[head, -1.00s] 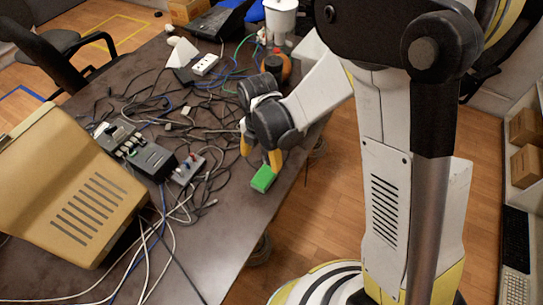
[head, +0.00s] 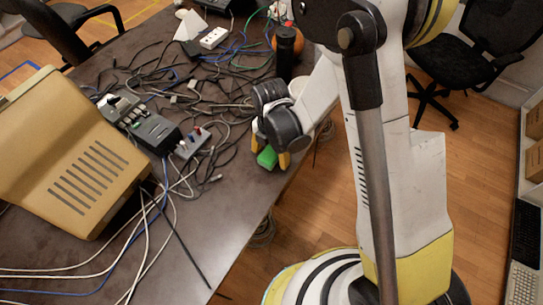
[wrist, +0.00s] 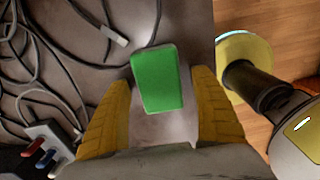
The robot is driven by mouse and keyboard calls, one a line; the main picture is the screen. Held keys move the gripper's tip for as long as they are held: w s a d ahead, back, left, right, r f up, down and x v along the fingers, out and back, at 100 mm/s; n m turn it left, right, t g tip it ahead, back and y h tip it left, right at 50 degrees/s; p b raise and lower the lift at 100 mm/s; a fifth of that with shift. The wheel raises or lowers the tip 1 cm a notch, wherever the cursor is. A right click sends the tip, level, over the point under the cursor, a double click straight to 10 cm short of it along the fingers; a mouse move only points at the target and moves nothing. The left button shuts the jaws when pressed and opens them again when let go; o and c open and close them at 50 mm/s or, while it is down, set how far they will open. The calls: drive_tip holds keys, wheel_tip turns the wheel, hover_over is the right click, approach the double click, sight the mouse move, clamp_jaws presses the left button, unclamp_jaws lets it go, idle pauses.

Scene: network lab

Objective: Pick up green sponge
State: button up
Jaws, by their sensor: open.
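The green sponge (head: 267,157) lies on the dark table (head: 225,235) close to its right edge. In the wrist view the sponge (wrist: 158,79) is a bright green block, slightly tilted, just beyond and between the fingertips. My gripper (head: 270,153) is low over the table at the sponge, with one yellow finger on each side. In the wrist view my gripper (wrist: 160,95) is open, with a gap between each finger and most of the sponge. The fingers hide part of the sponge in the head view.
Tangled cables (head: 185,105) cover the table left of the sponge. A switch box (head: 192,143) and a beige monitor (head: 75,165) stand further left. The table edge and wooden floor (head: 305,205) are just right. A dark cylinder (head: 287,50) stands behind.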

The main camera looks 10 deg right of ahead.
sight(273, 156)
drive_tip(key=c, duration=1.1)
drive_tip(key=shift+o, duration=0.2)
drive_tip(key=shift+r+p, duration=0.3)
drive_tip(key=shift+r, duration=0.25)
drive_tip(key=r, duration=0.1)
drive_tip(key=r+p, duration=0.1)
drive_tip(key=s+r+p, duration=0.1)
drive_tip(key=r, duration=0.1)
drive_tip(key=shift+d, duration=0.3)
drive_tip(key=s+d+r+p, duration=0.3)
drive_tip(key=s+d+r, duration=0.3)
drive_tip(key=s, duration=0.2)
drive_tip(key=shift+s+d, duration=0.15)
drive_tip(key=shift+s, duration=0.1)
drive_tip(key=shift+c, duration=0.4)
